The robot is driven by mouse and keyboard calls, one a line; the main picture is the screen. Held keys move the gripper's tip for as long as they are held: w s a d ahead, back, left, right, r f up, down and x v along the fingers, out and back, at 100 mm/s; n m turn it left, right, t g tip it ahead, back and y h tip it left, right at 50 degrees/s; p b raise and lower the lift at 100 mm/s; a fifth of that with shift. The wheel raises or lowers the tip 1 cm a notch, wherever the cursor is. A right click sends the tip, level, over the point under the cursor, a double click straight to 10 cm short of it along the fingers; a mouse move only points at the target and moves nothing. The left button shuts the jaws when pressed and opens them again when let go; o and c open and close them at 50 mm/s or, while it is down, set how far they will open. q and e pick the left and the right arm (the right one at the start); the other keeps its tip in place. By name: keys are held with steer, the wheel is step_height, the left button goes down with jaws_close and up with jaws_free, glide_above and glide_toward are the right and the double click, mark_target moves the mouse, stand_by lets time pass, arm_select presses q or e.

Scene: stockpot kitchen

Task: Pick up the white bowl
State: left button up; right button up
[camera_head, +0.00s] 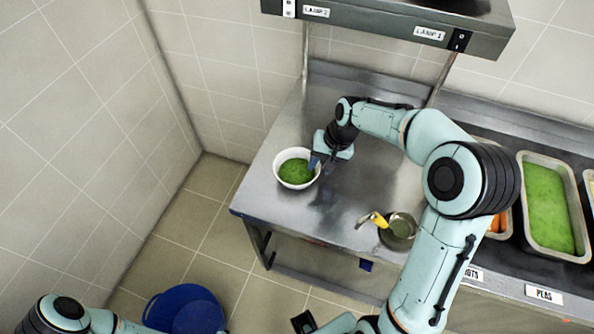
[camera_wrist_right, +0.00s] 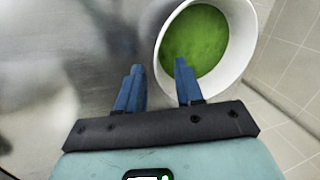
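The white bowl (camera_head: 283,182) with green contents (camera_head: 296,171) stands upright on the left part of the metal counter. In the right wrist view the bowl (camera_wrist_right: 234,75) is just ahead of the fingers. My right gripper (camera_head: 320,165) is at the bowl's right side. Its two blue fingers (camera_wrist_right: 158,84) are apart, with the near part of the rim appearing between them. The right finger overlaps the bowl's inside in the picture; the left finger is outside. I cannot tell whether either touches the wall. My left gripper's fingers cannot be made out.
A small pan (camera_head: 400,240) and a yellow-handled utensil (camera_head: 379,219) are near the counter's front edge. A tray of peas (camera_head: 548,208) is at the right. A lamp shelf (camera_head: 385,27) hangs above. A blue round object (camera_head: 186,308) is on the floor. Counter between bowl and pan is clear.

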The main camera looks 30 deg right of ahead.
steer(key=shift+x, duration=1.05)
steer(key=shift+c, duration=0.3)
steer(key=shift+r, duration=0.1)
jaws_close()
